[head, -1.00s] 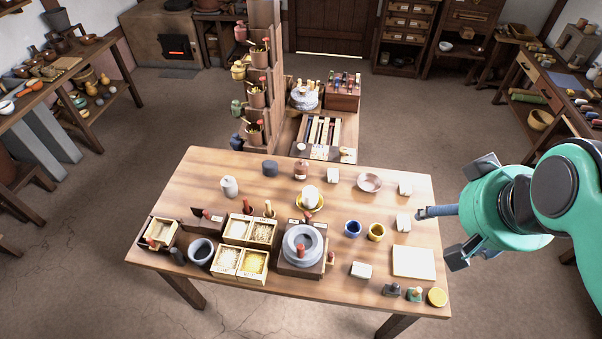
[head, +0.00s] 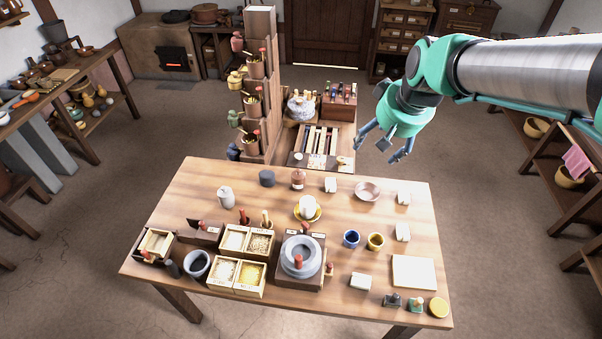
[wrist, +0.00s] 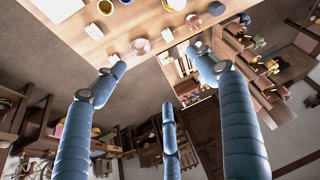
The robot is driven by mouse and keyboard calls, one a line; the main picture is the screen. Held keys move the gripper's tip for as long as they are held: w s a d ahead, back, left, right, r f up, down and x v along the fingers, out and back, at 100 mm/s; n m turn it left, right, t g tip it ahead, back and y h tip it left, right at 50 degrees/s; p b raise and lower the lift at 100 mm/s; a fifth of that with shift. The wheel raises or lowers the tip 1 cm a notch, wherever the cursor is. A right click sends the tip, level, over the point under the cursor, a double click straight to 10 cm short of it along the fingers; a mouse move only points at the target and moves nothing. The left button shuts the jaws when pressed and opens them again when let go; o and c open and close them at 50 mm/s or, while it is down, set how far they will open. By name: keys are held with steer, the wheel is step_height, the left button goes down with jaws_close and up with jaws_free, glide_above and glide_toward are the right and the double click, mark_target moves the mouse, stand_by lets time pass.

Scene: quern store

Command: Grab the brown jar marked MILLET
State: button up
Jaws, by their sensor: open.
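A small brown jar (head: 298,180) with a pale label stands upright near the far edge of the table (head: 210,180); its lettering is too small to read. In the wrist view the jar (wrist: 195,20) seems to show near the table edge, beyond a white block. My gripper (head: 383,147) is open and empty, in the air beyond the far right part of the table, to the right of the jar and apart from it. Its three blue fingers (wrist: 160,82) are spread in the wrist view.
A dark pot (head: 267,178) stands left of the jar and a white block (head: 330,185) right of it. A pinkish bowl (head: 368,190) is further right. A tall stepped stand (head: 262,60) with several pots rises behind, beside a low rack (head: 322,150).

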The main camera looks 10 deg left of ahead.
steer(key=w+a+f+n, duration=0.2)
steer(key=w+a+f, duration=0.9)
steer(key=w+f, duration=0.25)
steer(key=n+g+y+b, duration=0.1)
steer(key=n+b, duration=0.1)
glide_toward(299, 173)
steer(key=r, duration=0.1)
steer(key=shift+s+d+r, duration=0.1)
steer(key=shift+s+d, duration=0.05)
steer(key=shift+s, duration=0.05)
steer(key=shift+b+x, duration=0.55)
steer(key=shift+x, duration=3.75)
steer(key=shift+d, duration=0.1)
steer(key=shift+b+x, duration=0.7)
steer(key=shift+x, duration=1.9)
